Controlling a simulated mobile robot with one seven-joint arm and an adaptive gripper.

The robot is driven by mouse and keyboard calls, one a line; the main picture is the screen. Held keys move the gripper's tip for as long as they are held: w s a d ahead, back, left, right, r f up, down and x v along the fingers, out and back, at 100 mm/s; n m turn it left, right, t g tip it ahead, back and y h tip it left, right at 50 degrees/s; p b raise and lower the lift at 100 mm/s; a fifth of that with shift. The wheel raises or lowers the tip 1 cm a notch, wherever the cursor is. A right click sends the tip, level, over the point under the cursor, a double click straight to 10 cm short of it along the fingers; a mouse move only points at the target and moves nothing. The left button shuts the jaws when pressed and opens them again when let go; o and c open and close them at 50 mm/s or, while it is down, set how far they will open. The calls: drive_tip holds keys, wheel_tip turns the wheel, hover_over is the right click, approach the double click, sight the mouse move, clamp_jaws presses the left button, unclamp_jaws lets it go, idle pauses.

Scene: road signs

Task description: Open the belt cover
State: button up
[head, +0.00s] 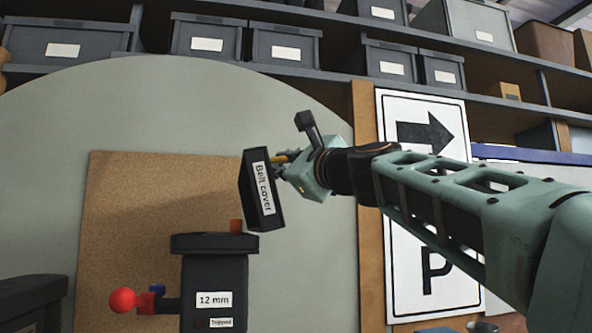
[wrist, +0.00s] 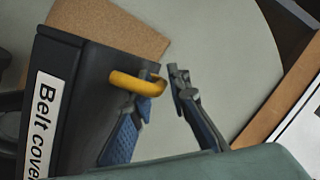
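The belt cover (head: 262,190) is a black box-like panel with a white "Belt cover" label. In the head view it stands raised and tilted above the right end of a dark machine (head: 214,262) labelled "12 mm". A yellow handle (wrist: 135,84) sticks out from the cover's right side in the wrist view. My gripper (wrist: 161,76) is at this handle, with its fingers apart. The left finger overlaps the handle loop; I cannot tell whether it passes through it. The right finger is clear of the handle. In the head view my gripper (head: 287,160) partly hides the handle.
A parking sign (head: 400,270) stands behind my arm. Shelves with grey bins (head: 285,44) run along the back.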

drive_tip(key=v, duration=1.2)
idle(0.6)
